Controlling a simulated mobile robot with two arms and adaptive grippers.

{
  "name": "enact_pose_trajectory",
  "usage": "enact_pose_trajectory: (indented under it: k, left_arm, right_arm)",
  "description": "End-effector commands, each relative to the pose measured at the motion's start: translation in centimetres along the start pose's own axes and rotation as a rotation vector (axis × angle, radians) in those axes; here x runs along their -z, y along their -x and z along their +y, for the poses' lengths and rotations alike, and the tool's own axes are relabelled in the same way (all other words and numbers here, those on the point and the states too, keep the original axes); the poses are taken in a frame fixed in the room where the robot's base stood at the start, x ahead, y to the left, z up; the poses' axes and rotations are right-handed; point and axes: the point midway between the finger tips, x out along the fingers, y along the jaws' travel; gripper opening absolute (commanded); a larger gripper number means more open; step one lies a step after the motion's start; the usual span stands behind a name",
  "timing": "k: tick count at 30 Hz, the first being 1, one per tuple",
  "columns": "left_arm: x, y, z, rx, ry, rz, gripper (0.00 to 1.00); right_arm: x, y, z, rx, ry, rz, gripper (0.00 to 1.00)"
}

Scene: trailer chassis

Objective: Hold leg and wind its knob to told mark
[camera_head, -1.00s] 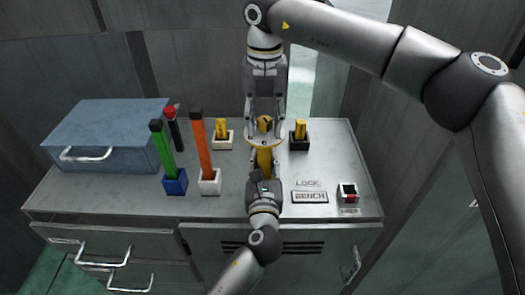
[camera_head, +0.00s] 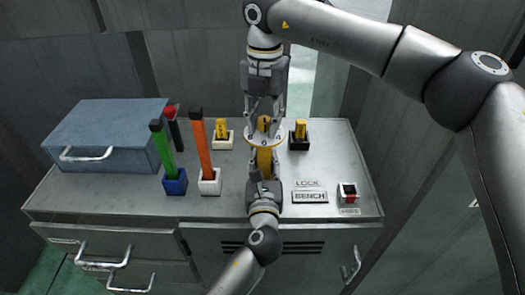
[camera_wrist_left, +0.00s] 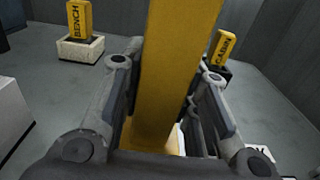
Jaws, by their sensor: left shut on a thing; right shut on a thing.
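A yellow knob (camera_head: 263,124) sits above the disc. My left gripper (camera_head: 264,180) is shut around the leg's post below the disc. In the left wrist view the post (camera_wrist_left: 175,70) rises between the fingers. My right gripper (camera_head: 265,115) comes down from above and is shut on the knob, partly hiding it.
A BENCH plate (camera_head: 310,197) lies under the word LOCK, beside a small red-and-black device (camera_head: 348,193). Yellow tags stand in a white block (camera_head: 222,142) and a black block (camera_head: 299,143). Green (camera_head: 162,150) and orange (camera_head: 201,150) bars and a blue box (camera_head: 105,135) stand left.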

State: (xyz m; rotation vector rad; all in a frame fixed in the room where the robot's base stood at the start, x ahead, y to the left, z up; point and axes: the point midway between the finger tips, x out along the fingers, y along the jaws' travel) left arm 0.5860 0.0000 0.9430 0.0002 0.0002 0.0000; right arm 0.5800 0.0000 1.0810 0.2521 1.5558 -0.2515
Motion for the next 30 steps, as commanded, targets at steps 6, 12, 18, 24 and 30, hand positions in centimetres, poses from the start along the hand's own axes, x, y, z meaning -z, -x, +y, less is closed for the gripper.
enact_pose_trajectory:
  k: [6, 12, 18, 24, 30]
  left_arm:
    - [0.1, 0.0, 0.0, -0.001, 0.0, 0.001, 0.0]
    - [0.1, 0.0, 0.0, -0.001, 0.0, 0.001, 0.0]
    - [0.1, 0.0, 0.0, 0.0, 0.0, 0.001, 0.0]
    - [0.1, 0.0, 0.0, 0.0, 0.0, 0.001, 0.0]
    - [0.1, 0.0, 0.0, 0.0, 0.0, 0.001, 0.0]
  right_arm:
    - [0.0, -0.1, 0.0, 0.001, -0.017, 0.0, 0.48]
    - [0.0, -0.1, 0.0, 0.001, -0.015, 0.0, 0.48]
    - [0.0, 0.6, 0.0, -0.001, -0.014, -0.001, 0.48]
    - [0.0, 1.8, 0.0, 0.0, -0.014, 0.0, 0.48]
    - [0.0, 3.0, 0.0, -0.001, -0.015, -0.001, 0.48]
